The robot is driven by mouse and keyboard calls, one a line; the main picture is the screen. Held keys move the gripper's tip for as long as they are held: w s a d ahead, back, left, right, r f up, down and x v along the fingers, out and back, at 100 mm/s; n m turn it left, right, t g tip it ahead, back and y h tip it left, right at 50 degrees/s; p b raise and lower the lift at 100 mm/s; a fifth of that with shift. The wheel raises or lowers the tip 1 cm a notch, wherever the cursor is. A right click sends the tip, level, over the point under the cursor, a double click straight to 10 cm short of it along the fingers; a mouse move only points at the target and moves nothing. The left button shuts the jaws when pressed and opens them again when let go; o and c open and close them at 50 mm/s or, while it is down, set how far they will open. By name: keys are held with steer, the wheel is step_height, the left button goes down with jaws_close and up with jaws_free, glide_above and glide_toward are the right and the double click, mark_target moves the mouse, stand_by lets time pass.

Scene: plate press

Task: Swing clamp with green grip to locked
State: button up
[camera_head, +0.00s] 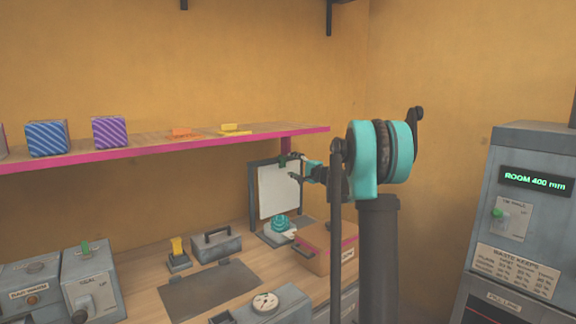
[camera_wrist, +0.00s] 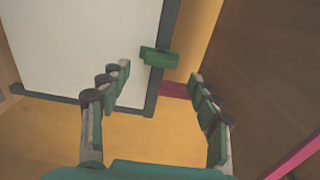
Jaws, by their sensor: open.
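The clamp's green grip (camera_wrist: 158,57) lies across the dark edge of a framed white panel (camera_wrist: 75,45) in the wrist view. In the head view the panel (camera_head: 278,192) stands upright on the bench, and a small dark green part (camera_head: 287,159) shows at its top edge. My gripper (camera_wrist: 160,74) is open, its two fingers apart on either side of the grip, with the grip just beyond the fingertips. No contact shows. In the head view my gripper (camera_head: 298,175) is in front of the panel's upper right.
A pink-edged shelf (camera_head: 200,144) runs above the bench, close to my gripper, and its pink edge shows in the wrist view (camera_wrist: 295,158). Below are a teal knob (camera_head: 280,222) and a pink-trimmed box (camera_head: 326,247). A grey cabinet (camera_head: 530,155) stands at the right.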

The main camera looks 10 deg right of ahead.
steer(key=v, duration=0.7)
steer(key=shift+s+d, duration=0.15)
steer(key=shift+s, duration=0.05)
